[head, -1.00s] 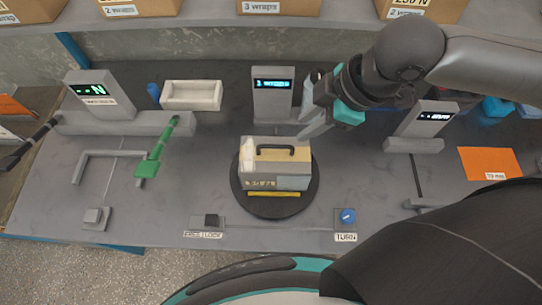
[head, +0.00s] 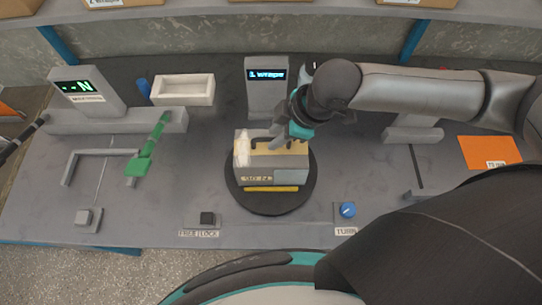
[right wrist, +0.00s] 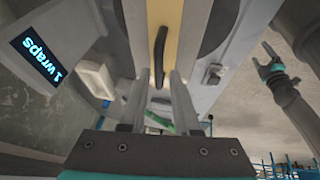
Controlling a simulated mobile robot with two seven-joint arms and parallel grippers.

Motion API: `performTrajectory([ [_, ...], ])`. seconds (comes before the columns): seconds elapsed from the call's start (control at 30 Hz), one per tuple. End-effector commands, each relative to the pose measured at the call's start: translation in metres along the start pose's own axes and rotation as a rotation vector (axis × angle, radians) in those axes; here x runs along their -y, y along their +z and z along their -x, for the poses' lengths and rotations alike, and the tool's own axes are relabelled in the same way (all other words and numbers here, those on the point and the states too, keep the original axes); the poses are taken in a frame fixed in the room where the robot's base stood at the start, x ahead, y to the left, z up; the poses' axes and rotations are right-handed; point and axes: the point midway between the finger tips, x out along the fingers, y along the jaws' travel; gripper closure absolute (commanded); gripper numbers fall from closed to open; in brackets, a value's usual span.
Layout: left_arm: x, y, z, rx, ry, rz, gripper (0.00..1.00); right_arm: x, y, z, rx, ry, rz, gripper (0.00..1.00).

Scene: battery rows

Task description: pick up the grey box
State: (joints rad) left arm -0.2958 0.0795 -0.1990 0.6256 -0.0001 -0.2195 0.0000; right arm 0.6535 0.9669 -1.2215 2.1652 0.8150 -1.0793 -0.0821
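The grey box (head: 275,176) has a tan top and a dark carry handle (head: 262,144). It sits on a round black turntable (head: 264,206) in the middle of the bench. My right gripper (head: 280,138) is over the box's top at the handle, and its arm hides part of the top's right end. In the right wrist view, its two fingers (right wrist: 160,88) are apart, with the handle (right wrist: 160,50) in line with the gap. I cannot tell any contact.
A display post (head: 268,85) reading "1 wraps" stands just behind the box. A blue knob (head: 347,209) and a black switch (head: 207,218) are in front. An orange sheet (head: 490,152) lies right.

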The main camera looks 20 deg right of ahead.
Motion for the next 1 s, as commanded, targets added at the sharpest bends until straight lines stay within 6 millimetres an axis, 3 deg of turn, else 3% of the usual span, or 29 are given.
performTrajectory([
  [0.2, -0.001, 0.003, -0.005, 0.005, 0.0, 0.0, 0.16, -0.001, 0.001, -0.029, 0.0, 0.0, 0.001, 0.7],
  [0.5, -0.001, 0.006, -0.004, 0.01, 0.001, 0.0, 0.16, -0.001, 0.001, -0.033, 0.0, 0.0, 0.002, 0.7],
  [0.77, -0.001, 0.007, -0.004, 0.012, 0.002, -0.001, 0.16, -0.001, 0.001, -0.033, 0.0, 0.0, 0.001, 0.99],
  [1.0, -0.001, 0.007, -0.004, 0.012, 0.002, -0.001, 0.16, 0.0, 0.001, -0.033, 0.0, -0.001, 0.001, 1.0],
])
